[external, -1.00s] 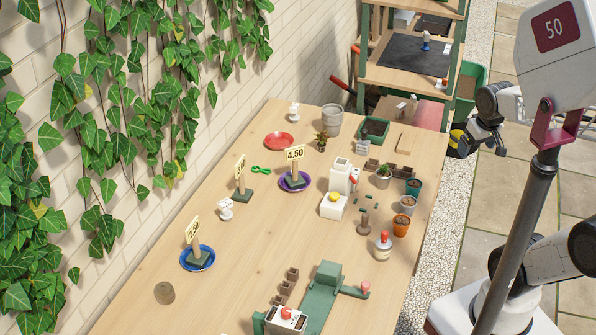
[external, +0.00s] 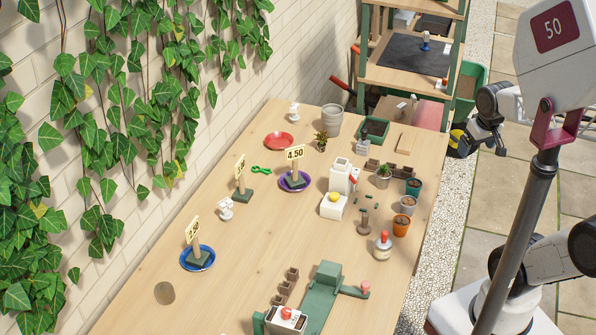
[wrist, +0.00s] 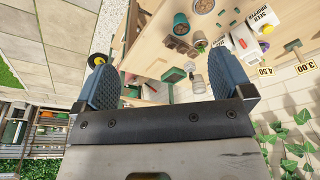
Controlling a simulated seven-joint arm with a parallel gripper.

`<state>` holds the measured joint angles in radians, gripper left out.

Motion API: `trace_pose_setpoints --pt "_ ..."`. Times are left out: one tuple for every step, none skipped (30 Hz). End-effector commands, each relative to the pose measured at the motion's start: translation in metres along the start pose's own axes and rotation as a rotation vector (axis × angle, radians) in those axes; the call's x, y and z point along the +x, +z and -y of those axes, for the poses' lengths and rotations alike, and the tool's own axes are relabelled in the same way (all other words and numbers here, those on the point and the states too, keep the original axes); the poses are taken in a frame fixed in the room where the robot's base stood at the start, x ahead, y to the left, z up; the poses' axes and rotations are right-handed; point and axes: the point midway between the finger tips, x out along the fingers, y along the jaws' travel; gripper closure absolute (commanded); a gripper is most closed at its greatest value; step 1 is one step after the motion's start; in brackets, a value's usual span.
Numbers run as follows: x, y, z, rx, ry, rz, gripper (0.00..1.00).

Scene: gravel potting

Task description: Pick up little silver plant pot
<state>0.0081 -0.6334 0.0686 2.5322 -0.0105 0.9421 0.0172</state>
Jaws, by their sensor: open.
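Two small greyish pots stand near the table's right edge in the external view. One is a silver-grey pot (external: 383,182) holding a small green plant; the other is a grey pot (external: 407,209) with soil-coloured contents. I cannot tell for certain which is the silver one named. The planted pot seems to show in the wrist view (wrist: 199,42). My gripper (external: 462,144) is raised beyond the table's right edge, apart from the pots. In the wrist view my gripper (wrist: 163,65) has its two fingers wide apart with nothing between them.
A teal pot (external: 414,187) and an orange pot (external: 401,228) stand close beside the small pots. Brown seed trays (external: 402,172), a white dispenser (external: 340,176) and a red-capped bottle (external: 382,247) are nearby. A larger grey pot (external: 332,122) stands farther back. The table's left middle has bare room.

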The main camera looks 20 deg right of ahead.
Motion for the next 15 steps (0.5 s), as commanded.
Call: trace_pose_setpoints --pt "0.0 0.0 0.0 0.0 0.0 0.0 0.09" --pt "0.0 0.0 0.0 0.0 0.0 0.0 0.09" --pt "0.0 0.0 0.0 0.0 0.0 0.0 0.09" --pt "0.0 0.0 0.0 0.0 0.0 0.0 0.09" --pt "0.0 0.0 0.0 0.0 0.0 0.0 0.09" --pt "0.0 0.0 0.0 0.0 0.0 0.0 0.09" --pt "0.0 0.0 0.0 0.0 0.0 0.0 0.09" --pt "0.0 0.0 0.0 0.0 0.0 0.0 0.09" --pt "0.0001 -0.0001 0.0001 0.001 0.0 0.0 0.09" --pt "0.0003 -0.0003 0.0002 0.002 -0.001 0.001 0.09" --pt "0.0008 -0.0005 0.0004 0.004 -0.003 0.003 0.09" --pt "0.0017 -0.001 0.0009 0.008 -0.007 0.006 0.09" --pt "0.0027 -0.0016 0.0015 0.013 -0.011 0.01 0.09" --pt "0.0039 -0.0023 0.0023 0.02 -0.016 0.015 0.09" --pt "0.0059 -0.0035 0.0036 0.032 -0.026 0.023 0.09"
